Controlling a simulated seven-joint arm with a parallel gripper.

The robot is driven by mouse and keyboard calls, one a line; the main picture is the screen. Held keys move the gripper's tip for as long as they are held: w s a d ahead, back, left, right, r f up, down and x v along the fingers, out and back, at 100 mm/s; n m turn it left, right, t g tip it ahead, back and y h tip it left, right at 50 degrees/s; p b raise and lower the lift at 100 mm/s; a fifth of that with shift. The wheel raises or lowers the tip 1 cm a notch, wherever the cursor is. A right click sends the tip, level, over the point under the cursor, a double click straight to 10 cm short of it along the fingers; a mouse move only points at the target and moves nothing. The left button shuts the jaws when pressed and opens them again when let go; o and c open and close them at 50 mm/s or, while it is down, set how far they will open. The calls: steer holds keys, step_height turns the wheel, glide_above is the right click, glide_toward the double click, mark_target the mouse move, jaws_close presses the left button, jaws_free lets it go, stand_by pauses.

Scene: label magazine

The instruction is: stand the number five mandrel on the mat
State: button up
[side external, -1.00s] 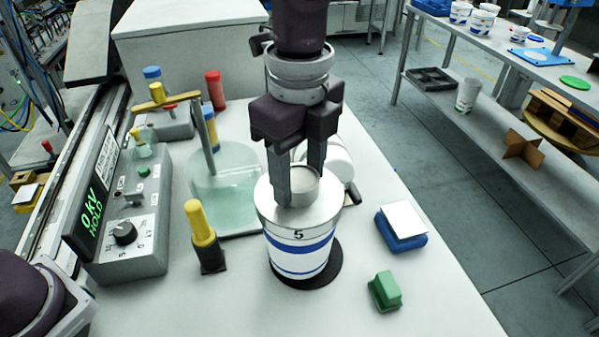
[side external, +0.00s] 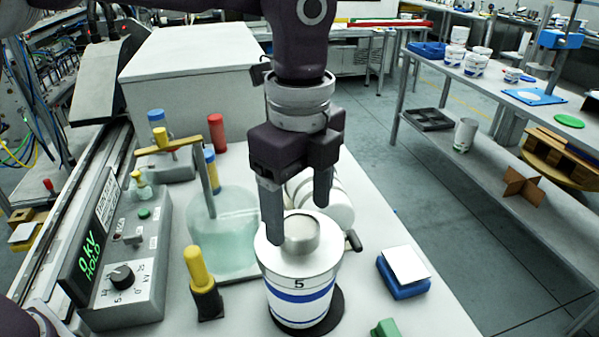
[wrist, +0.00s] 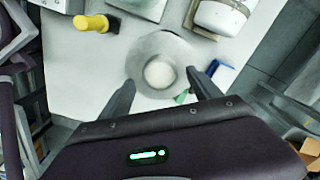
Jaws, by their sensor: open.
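The number five mandrel (side external: 290,268) is a white tapered cylinder with blue bands, a "5" on its side and a short metal knob (side external: 302,232) on top. It stands upright on the round black mat (side external: 336,302), whose rim shows mostly at the right. The mandrel (wrist: 148,50) and its pale knob (wrist: 159,74) show from above in the wrist view. My gripper (side external: 298,224) is open above the mandrel, with its fingers apart on either side of the knob. The left finger looks close to the knob; I cannot tell whether it touches.
Another white cylinder (side external: 335,206) lies behind the mandrel. A yellow-handled tool (side external: 201,272) stands at the left, near a control box (side external: 125,270) reading "0 kV HOLD". A blue block with a white top (side external: 403,268) and a green block (side external: 385,328) lie at the right.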

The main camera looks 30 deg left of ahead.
steer(key=s+a+r+n+t, duration=0.1)
steer(key=a+r+n, duration=0.15)
steer(key=r, duration=0.35)
steer(key=s+a+r+n, duration=0.1)
steer(key=a+r, duration=0.2)
steer(key=r, duration=0.3)
steer(key=s+a+n+t, duration=0.2)
steer(key=s+a+n, duration=0.45)
steer(key=a, duration=0.35)
steer(key=s+a+f+n+t, duration=0.2)
steer(key=s+a+f+n, duration=0.4)
steer(key=s+f+n, duration=0.3)
steer(key=shift+s+a+f+n+t, duration=0.3)
steer(key=shift+s+f+n, duration=0.05)
steer(key=shift+s+n, duration=0.25)
